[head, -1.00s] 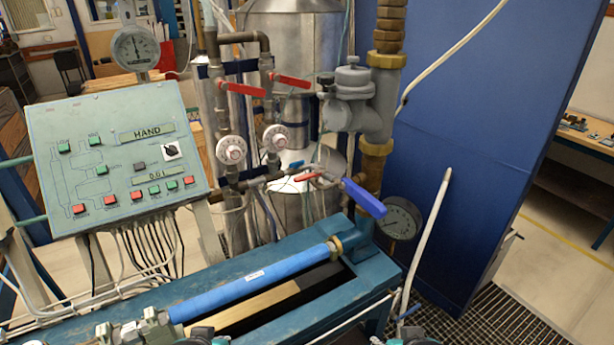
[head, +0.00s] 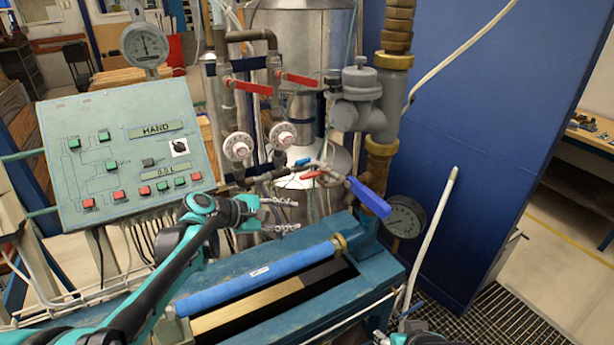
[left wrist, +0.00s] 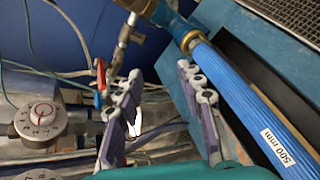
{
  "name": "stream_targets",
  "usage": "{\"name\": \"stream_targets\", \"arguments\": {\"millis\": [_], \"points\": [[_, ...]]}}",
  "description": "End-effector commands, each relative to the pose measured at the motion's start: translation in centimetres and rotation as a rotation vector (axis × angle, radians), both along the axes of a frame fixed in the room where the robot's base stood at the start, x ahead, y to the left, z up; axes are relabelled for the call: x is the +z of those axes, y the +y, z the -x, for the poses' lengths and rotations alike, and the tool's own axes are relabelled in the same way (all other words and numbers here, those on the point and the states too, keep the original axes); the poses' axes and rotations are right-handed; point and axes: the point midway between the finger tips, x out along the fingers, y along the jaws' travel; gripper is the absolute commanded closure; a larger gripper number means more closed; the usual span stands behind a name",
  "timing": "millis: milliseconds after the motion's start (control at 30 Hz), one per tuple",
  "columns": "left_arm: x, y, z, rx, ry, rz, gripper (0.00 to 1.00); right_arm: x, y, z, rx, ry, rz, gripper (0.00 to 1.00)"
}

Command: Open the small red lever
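The small red lever (head: 312,174) sits on the thin pipework between a small blue lever (head: 300,162) and the big blue handle (head: 368,196). In the left wrist view the small red lever (left wrist: 101,74) is left of the fingers, partly hidden near one fingertip. My left gripper (head: 292,214) is open and empty, below and slightly left of the small red lever in the head view. Its spread fingers also show in the left wrist view (left wrist: 162,75). I see no contact with the lever. Part of my right gripper (head: 412,338) shows at the bottom edge; its fingers are unclear.
Two larger red levers (head: 252,87) (head: 300,80) and two white dials (head: 238,148) (head: 283,136) are on the pipes behind. A blue tube (head: 258,277) lies along the bench below. A control panel (head: 128,150) stands left, a gauge (head: 402,217) right.

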Motion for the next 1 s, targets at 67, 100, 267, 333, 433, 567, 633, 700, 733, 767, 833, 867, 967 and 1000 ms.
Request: {"name": "stream_targets", "arguments": {"millis": [67, 100, 267, 333, 433, 567, 633, 700, 733, 767, 833, 867, 967, 1000], "points": [[0.4, 0.1, -3.7, 0.049, 0.083, 0.181, 0.62, 0.3, 0.0, 0.0, 0.0, 0.0, 0.0, 0.5], [0.6, 0.1, -5.3, 0.067, 0.126, 0.275, 0.62, 0.4, 0.0, 0.0, 0.0, 0.0, 0.0, 0.5], [0.8, 1.0, -10.1, 0.106, 0.283, 0.59, 0.62, 0.6, 0.0, 0.0, 0.0, 0.0, 0.0, 0.5], [0.7, 1.5, -11.3, 0.11, 0.333, 0.686, 0.62, 0.7, 0.0, 0.0, 0.0, 0.0, 0.0, 0.5], [0.6, 2.0, -12.4, 0.108, 0.381, 0.775, 0.62, 0.8, 0.0, 0.0, 0.0, 0.0, 0.0, 0.5], [0.5, 1.8, -13.0, 0.106, 0.406, 0.818, 0.62, 0.7, 0.0, 0.0, 0.0, 0.0, 0.0, 0.5], [0.5, 1.1, -13.4, 0.105, 0.408, 0.82, 0.62, 0.5, 0.0, 0.0, 0.0, 0.0, 0.0, 0.5], [0.5, 0.2, -13.9, 0.105, 0.408, 0.819, 0.62, 0.3, 0.0, 0.0, 0.0, 0.0, 0.0, 0.5], [0.5, -0.3, -14.1, 0.105, 0.408, 0.819, 0.62, 0.2, 0.0, 0.0, 0.0, 0.0, 0.0, 0.5], [0.5, -0.8, -14.4, 0.104, 0.408, 0.818, 0.62, 0.1, 0.0, 0.0, 0.0, 0.0, 0.0, 0.5], [0.4, -1.8, -15.0, 0.105, 0.407, 0.818, 0.62, -0.1, 0.0, 0.0, 0.0, 0.0, 0.0, 0.5], [0.4, -2.2, -15.3, 0.105, 0.408, 0.817, 0.62, -0.2, 0.0, 0.0, 0.0, 0.0, 0.0, 0.5], [0.5, -3.4, -16.0, 0.106, 0.406, 0.817, 0.62, -0.4, 0.0, 0.0, 0.0, 0.0, 0.0, 0.5], [0.5, -3.7, -16.2, 0.106, 0.406, 0.817, 0.62, -0.5, 0.0, 0.0, 0.0, 0.0, 0.0, 0.5]]}}
